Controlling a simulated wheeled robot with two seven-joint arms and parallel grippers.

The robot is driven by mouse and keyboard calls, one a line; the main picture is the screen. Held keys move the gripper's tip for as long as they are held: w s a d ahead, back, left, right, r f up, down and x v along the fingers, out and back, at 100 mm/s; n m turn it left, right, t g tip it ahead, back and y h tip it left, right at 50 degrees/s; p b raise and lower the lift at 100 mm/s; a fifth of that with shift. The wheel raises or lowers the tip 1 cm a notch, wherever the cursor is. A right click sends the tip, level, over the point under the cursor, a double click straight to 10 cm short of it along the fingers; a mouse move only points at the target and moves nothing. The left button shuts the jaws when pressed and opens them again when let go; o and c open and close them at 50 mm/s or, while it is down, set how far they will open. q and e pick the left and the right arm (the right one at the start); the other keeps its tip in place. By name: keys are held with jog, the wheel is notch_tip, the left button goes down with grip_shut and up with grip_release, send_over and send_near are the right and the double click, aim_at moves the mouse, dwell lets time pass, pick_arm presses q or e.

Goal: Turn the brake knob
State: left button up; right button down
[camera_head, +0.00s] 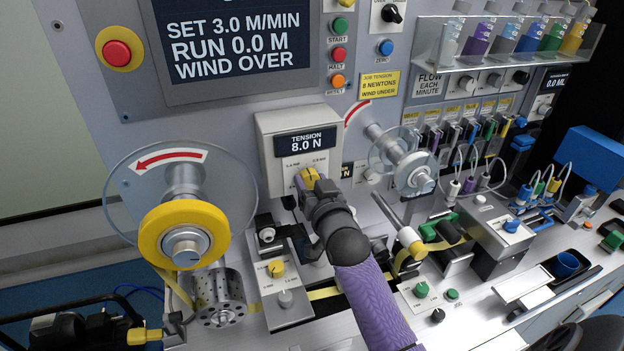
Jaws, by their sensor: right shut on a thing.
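The brake knob (309,176) is yellow and sits on the front of the pale tension box, under a display (306,142) reading "TENSION 8.0 N". My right gripper (307,184), on the purple-sleeved arm, is shut on this knob and hides part of it and of the scale around it. My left gripper (138,335) shows low at the left edge, dark with a yellow tip, away from the knob. Whether its jaws are open or shut is not clear.
A yellow strip reel (184,234) with a clear disc stands left of the tension box. A second clear reel (407,164) stands to its right. Another yellow knob (276,268) sits on a low plate below. A vial rack (520,55) juts out at upper right.

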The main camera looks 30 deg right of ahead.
jog(key=shift+c, duration=0.7)
grip_release()
jog(key=p+v, duration=0.1)
jog(key=v, duration=0.9)
